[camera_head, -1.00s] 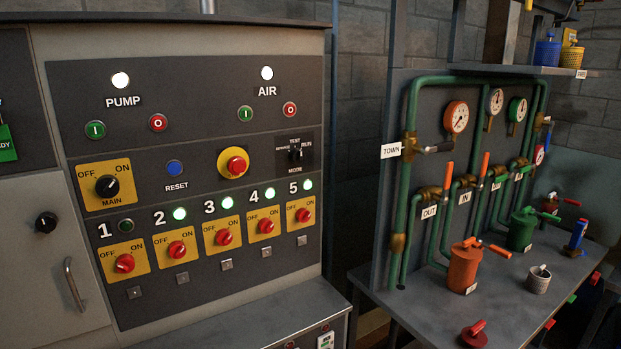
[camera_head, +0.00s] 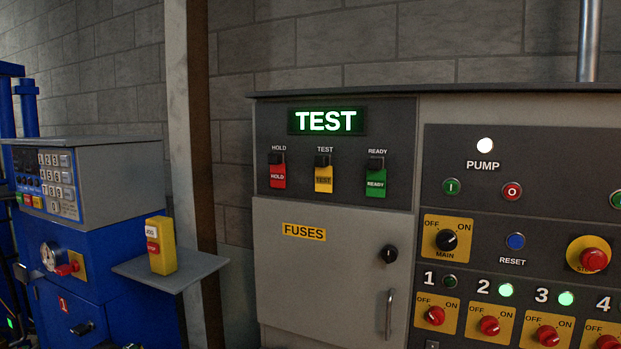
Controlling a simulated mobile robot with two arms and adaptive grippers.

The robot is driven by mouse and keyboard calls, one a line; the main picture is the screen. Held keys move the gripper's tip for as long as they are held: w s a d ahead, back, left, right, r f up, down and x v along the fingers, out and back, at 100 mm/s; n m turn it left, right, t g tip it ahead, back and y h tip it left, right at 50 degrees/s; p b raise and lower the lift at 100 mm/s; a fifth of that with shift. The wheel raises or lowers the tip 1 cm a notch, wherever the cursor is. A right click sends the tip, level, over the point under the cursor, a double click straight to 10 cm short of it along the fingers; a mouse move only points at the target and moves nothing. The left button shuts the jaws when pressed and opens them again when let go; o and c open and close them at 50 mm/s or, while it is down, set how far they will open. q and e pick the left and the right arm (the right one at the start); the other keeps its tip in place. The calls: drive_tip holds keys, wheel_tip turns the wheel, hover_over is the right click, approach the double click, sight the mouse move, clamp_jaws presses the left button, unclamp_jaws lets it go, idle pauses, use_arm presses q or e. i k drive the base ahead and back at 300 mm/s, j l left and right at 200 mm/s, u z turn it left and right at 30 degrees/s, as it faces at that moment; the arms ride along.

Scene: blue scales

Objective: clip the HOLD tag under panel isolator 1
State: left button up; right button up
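The red HOLD tag (camera_head: 277,176) hangs from a black clip under the HOLD label, at the upper left of the cabinet. A yellow TEST tag (camera_head: 323,179) and a green READY tag (camera_head: 375,183) hang beside it. Panel isolator 1 (camera_head: 435,316) is a red rotary switch on a yellow plate at the lower right. Its lamp (camera_head: 449,281) is dark. A small part of a grey clip (camera_head: 432,345) shows below it at the bottom edge. Neither of my grippers is in view.
A lit TEST sign (camera_head: 326,121) is above the tags. A FUSES door (camera_head: 310,270) with a handle is below them. At left, a yellow box (camera_head: 161,246) stands on a grey shelf (camera_head: 185,272) beside a blue machine (camera_head: 100,270).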

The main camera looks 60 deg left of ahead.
sight(278, 172)
drive_tip(key=u, duration=1.95)
